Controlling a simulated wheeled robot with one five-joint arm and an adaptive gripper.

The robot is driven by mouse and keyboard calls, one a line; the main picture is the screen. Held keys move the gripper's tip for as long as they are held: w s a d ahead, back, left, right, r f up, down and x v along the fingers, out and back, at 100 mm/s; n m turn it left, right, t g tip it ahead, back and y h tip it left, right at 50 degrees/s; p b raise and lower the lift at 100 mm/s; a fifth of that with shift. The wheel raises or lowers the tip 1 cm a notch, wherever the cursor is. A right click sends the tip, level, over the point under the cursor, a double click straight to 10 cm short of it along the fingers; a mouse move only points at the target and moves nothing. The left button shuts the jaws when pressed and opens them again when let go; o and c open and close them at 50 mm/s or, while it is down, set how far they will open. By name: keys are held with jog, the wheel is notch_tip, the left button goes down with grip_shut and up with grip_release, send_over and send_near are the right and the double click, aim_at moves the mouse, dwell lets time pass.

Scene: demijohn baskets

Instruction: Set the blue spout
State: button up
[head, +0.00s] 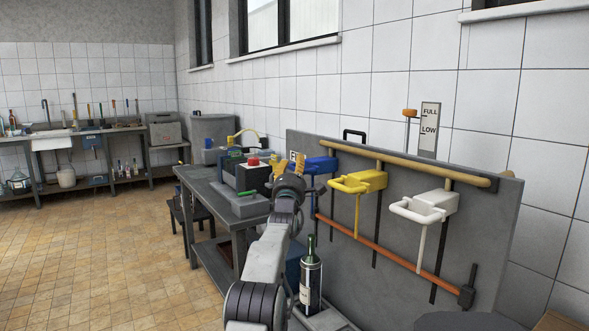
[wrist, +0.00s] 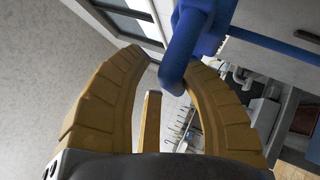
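The blue spout (head: 321,165) is the far-left one of three spouts on the grey board in the head view. My gripper (head: 289,163) is at its left, and its yellow fingers overlap the view of the spout's front loop. In the wrist view, the blue spout's loop (wrist: 184,48) reaches down between the curved yellow fingers of my gripper (wrist: 167,58). The fingers are apart, and the loop's lower end is nearer the right finger. I cannot tell whether it touches that finger.
A yellow spout (head: 361,182) and a white spout (head: 427,206) hang to the right on the board (head: 480,225). An orange bar (head: 395,258) runs below them. A grey bench (head: 205,187) is at left; the tiled floor is clear.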

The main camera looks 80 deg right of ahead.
jog(key=o, duration=0.4)
jog(key=shift+f, duration=0.1)
jog(key=shift+c, duration=0.2)
jog(key=shift+f, duration=0.1)
jog(key=v, duration=1.1)
jog(key=shift+a, duration=0.45)
dwell(0.7)
